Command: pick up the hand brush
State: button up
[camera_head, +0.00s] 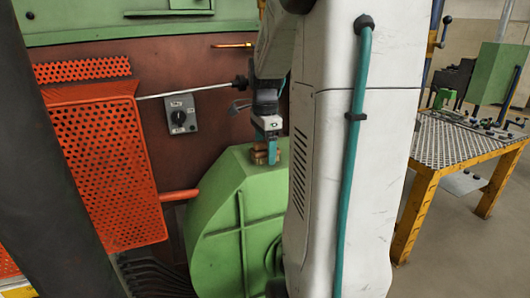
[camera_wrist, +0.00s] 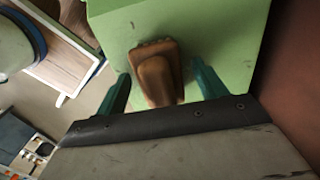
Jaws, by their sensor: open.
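The hand brush (camera_wrist: 157,76) appears as a brown wooden piece on the green machine housing (camera_wrist: 215,30). In the wrist view its narrow end points toward me, between my fingers; I cannot make out bristles. In the head view the brush (camera_head: 259,154) is small and partly hidden by my gripper. My gripper (camera_wrist: 164,84) is open, with one teal finger on each side of the brush. Gaps show between the fingers and the brush in the wrist view. In the head view my gripper (camera_head: 272,153) points down at the top of the green housing.
A red-brown wall with an orange perforated guard (camera_head: 100,165) and a grey switch box (camera_head: 181,114) stands at left. A thin rod (camera_head: 195,91) sticks out behind my gripper.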

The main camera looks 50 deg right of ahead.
jog(key=shift+c, duration=0.3)
jog(key=c, duration=1)
jog(key=shift+c, duration=0.3)
jog(key=shift+r, duration=0.1)
jog(key=shift+r, duration=0.5)
jog(key=shift+s+a+r, duration=0.1)
jog(key=shift+s+r, duration=0.15)
jog(key=shift+r, duration=0.4)
jog(key=shift+s+r, duration=0.2)
jog(key=shift+r, duration=0.4)
jog(key=s+a, duration=0.2)
jog(key=s, duration=0.5)
jog(key=s+a+r, duration=0.1)
jog(key=s+a, duration=0.1)
jog(key=s, duration=0.5)
jog(key=shift+s+a+r, duration=0.15)
jog(key=shift+s+a, duration=0.05)
jog(key=shift+a, duration=0.1)
